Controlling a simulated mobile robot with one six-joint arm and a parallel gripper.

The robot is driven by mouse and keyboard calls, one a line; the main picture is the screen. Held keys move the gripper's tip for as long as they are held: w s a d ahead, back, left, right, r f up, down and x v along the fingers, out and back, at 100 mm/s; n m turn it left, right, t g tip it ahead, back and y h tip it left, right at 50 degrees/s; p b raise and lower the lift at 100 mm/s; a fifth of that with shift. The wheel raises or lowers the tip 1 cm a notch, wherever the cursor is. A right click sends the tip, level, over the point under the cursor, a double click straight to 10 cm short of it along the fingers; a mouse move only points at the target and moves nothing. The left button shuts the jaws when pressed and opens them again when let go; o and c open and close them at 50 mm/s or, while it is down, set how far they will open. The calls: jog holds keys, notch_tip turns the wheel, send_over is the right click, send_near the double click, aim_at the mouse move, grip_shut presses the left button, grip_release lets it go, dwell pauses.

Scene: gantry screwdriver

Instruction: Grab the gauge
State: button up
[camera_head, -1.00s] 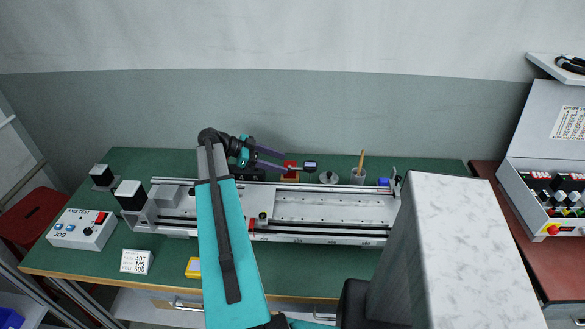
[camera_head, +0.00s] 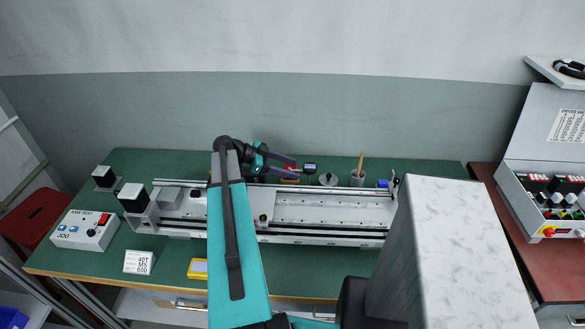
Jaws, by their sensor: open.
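A small device with a dark face and a pale rim (camera_head: 310,168), which looks like the gauge, is at the back of the green bench, behind the rail. A red block (camera_head: 291,167) is just left of it, partly hidden by my fingers; I cannot tell whether the two are joined. My gripper (camera_head: 296,168) is open, its two dark purple fingers pointing right. The fingertips are around or over the red block and just left of the dark face. I cannot tell whether they touch anything.
A long silver gantry rail (camera_head: 330,211) lies in front of the gripper. A round grey piece (camera_head: 328,179), a cup with a wooden handle (camera_head: 357,178) and a blue block (camera_head: 382,183) stand to the right. A control box (camera_head: 84,230) is at the left.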

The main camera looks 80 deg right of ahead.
aim_at(300, 171)
jog(key=shift+p+x, duration=0.45)
jog(key=shift+x, duration=1.05)
jog(key=shift+r, duration=0.15)
grip_shut()
